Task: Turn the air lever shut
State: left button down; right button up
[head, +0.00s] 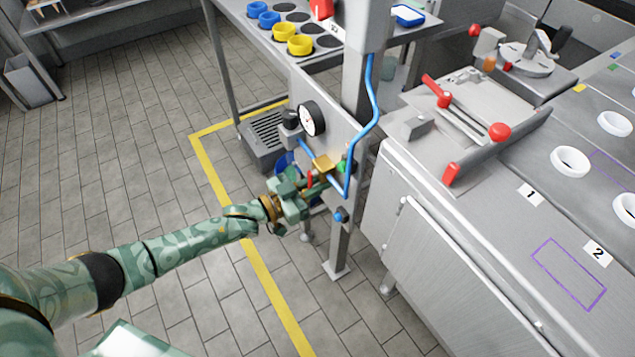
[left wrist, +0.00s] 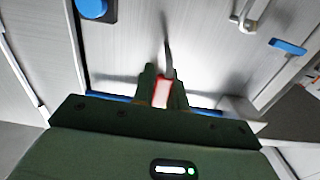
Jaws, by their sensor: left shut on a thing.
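The red air lever (head: 310,180) is a small red handle just below the brass valve body (head: 322,164) on a grey panel. My left gripper (head: 314,186) reaches the valve from the lower left and is shut on the lever. In the left wrist view the red lever (left wrist: 161,94) shows between the two fingers (left wrist: 162,88). The fingers hide part of it, so its angle to the pipe is hard to tell. My right gripper is not in view.
A pressure gauge (head: 312,118) and a black knob (head: 290,118) sit above the valve. A blue hose (head: 373,95) loops down beside it to the right. A steel machine (head: 440,250) stands at the right. Floor inside the yellow line (head: 262,275) is mostly clear.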

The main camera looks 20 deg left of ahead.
pick_arm(q)
jog(key=c, duration=1.4)
grip_release()
jog(key=shift+f, duration=0.15)
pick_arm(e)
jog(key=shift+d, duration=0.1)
pick_arm(q)
jog(key=shift+a, duration=0.1)
